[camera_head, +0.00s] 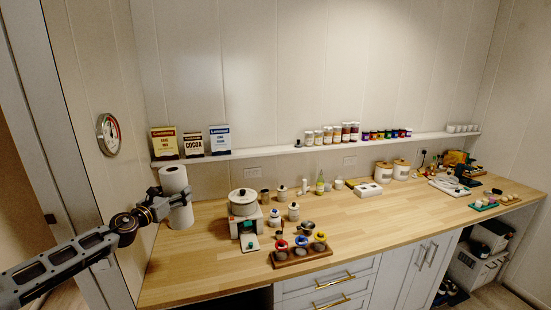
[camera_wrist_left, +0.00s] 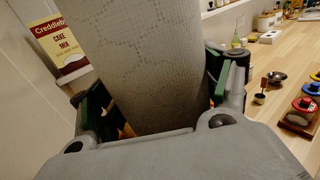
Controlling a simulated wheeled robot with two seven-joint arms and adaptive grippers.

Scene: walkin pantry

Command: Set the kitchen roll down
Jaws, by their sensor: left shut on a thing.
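The white kitchen roll (camera_head: 174,182) is upright at the left end of the wooden counter (camera_head: 197,262). My left gripper (camera_head: 178,198) comes in from the left and is shut around the roll. In the left wrist view the roll (camera_wrist_left: 150,60) fills the middle, between the green-padded fingers of my gripper (camera_wrist_left: 155,110). The roll's lower end shows below my gripper in the head view, close to the counter top; I cannot tell whether it touches. My right gripper is not in view.
A white pot (camera_head: 243,203) on a stand is right of the roll. A wooden tray (camera_head: 300,257) of colourful-lidded jars is nearer the front edge. A wall shelf (camera_head: 260,152) with boxes and jars runs behind. The counter's front left is clear.

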